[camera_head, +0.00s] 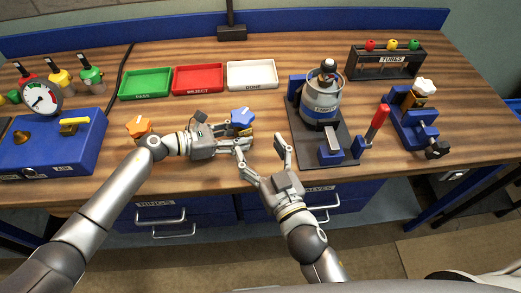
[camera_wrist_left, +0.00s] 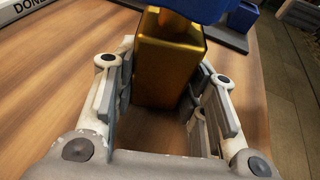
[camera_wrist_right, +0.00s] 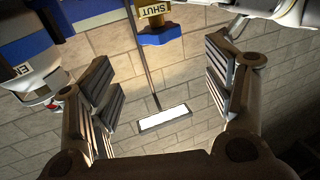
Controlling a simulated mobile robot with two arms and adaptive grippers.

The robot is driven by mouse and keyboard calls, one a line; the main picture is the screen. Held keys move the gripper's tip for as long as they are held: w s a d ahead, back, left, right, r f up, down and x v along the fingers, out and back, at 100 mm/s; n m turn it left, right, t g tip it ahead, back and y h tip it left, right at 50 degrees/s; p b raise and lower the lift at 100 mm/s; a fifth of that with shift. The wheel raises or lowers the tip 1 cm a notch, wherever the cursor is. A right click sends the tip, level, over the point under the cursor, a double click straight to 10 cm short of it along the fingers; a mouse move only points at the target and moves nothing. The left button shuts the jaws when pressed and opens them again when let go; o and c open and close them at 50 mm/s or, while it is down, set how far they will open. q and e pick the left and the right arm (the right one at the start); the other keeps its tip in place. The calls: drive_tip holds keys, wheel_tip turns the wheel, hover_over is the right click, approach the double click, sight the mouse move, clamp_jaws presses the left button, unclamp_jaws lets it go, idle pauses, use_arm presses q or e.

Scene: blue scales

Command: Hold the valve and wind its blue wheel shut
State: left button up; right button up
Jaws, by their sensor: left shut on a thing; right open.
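The valve has a brass body (camera_wrist_left: 168,65) and a blue wheel (camera_head: 242,117). My left gripper (camera_head: 245,140) is shut on the brass body, with a finger on each side of it in the left wrist view. The blue wheel also shows at the top of that view (camera_wrist_left: 205,8). My right gripper (camera_head: 262,154) is open and empty, just right of and nearer than the valve. In the right wrist view the blue wheel (camera_wrist_right: 160,36) is ahead, beyond the open fingers, below a gold part marked SHUT (camera_wrist_right: 155,11).
An orange wheel (camera_head: 138,126) is beside my left wrist. Green (camera_head: 146,84), red (camera_head: 198,79) and white (camera_head: 252,75) trays lie behind. A grey canister (camera_head: 322,98) on a dark base is to the right, then a red-handled clamp (camera_head: 375,125). A blue gauge box (camera_head: 55,142) stands left.

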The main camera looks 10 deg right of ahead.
drive_tip(key=shift+a, duration=0.1)
drive_tip(key=n+g+y, duration=0.6)
drive_tip(key=n+y, duration=0.1)
drive_tip(key=y, duration=0.2)
approach(242, 115)
drive_tip(key=x, duration=1)
drive_tip(key=shift+f, duration=0.35)
drive_tip(key=c, duration=1)
drive_tip(key=shift+c, duration=0.2)
